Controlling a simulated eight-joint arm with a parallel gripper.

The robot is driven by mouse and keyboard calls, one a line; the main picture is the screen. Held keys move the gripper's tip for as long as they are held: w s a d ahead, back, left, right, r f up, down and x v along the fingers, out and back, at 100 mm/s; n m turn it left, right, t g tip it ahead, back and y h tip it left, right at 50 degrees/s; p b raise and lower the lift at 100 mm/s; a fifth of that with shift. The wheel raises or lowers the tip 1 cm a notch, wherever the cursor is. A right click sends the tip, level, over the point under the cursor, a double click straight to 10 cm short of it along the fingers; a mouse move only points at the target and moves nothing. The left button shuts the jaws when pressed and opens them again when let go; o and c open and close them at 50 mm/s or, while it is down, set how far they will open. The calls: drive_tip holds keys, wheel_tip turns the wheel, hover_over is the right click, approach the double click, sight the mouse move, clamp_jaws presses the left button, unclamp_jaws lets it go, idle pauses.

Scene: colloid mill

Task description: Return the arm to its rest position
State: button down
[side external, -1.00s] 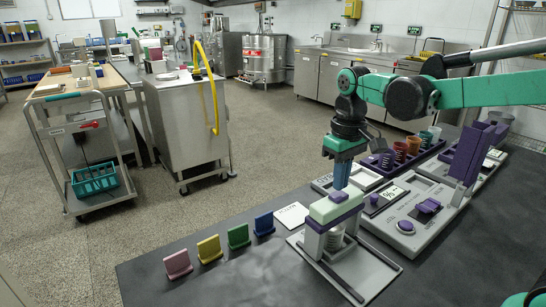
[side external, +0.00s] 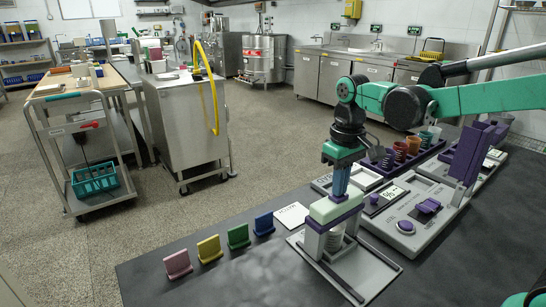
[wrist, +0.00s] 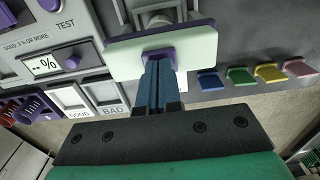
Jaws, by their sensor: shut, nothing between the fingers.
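My gripper (side external: 341,190) points down in the side view, its blue fingers together with nothing between them. The fingertips are just above or at the mint-and-purple top (side external: 337,207) of a small grey press-like device. I cannot tell whether they touch it. In the wrist view my gripper (wrist: 158,60) has its closed fingers over the purple patch of the mint plate (wrist: 120,60). My teal and black arm reaches in from the right, bent down at the wrist.
A grey test panel (side external: 415,215) with a purple knob stands right of the device. A purple rack (side external: 375,165) with coloured cups is behind. Several coloured stands (side external: 238,237) line the table's left edge. The dark table (side external: 220,285) is clear at the front.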

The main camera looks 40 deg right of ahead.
drive_tip(key=shift+f, duration=0.2)
idle(0.5)
drive_tip(key=shift+r, duration=3.8)
drive_tip(key=shift+f, duration=2.6)
